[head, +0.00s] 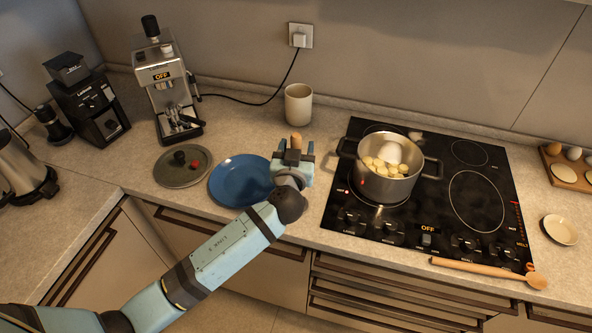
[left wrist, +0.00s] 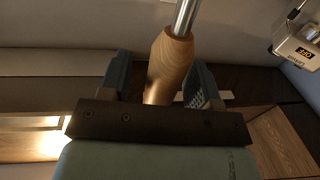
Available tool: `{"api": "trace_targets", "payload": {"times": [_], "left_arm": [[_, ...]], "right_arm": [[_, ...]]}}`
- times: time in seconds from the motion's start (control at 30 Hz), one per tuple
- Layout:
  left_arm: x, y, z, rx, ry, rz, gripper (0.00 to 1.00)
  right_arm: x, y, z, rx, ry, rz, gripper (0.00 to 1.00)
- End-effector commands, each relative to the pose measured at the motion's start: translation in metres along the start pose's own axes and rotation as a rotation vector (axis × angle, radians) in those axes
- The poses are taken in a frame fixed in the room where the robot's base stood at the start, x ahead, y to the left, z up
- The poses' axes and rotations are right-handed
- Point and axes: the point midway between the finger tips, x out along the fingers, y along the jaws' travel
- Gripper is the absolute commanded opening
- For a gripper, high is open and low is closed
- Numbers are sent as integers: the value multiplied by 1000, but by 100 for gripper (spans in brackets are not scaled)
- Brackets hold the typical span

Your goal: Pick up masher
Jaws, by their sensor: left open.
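The masher shows in the left wrist view as a wooden handle (left wrist: 170,62) with a metal rod (left wrist: 186,16) running up out of the picture. In the head view only a brown handle end (head: 296,141) shows, and the rest of it is hidden. My left gripper (head: 293,158) is open above the counter, between the blue plate and the pot. In the left wrist view its fingers (left wrist: 160,88) stand on either side of the handle, with a gap visible on the left. My right gripper is in neither view.
A pot (head: 384,184) with pale round pieces stands on the black hob (head: 452,225). A blue plate (head: 232,190), a grey lid (head: 176,178) and a beige cup (head: 298,104) are near my left gripper. A wooden spoon (head: 480,270) lies along the front edge.

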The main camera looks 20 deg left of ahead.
Motion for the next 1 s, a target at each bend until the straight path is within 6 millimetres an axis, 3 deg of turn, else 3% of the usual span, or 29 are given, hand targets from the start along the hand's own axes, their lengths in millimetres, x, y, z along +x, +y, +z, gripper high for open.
{"api": "trace_targets", "payload": {"times": [0.3,0.53,1.0], "left_arm": [[6,0,1,0,-1,1,55],[6,0,1,0,-1,1,2],[6,0,-8,-3,1,0,0]], "right_arm": [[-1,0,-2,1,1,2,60],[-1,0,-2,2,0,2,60],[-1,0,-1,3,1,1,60]]}}
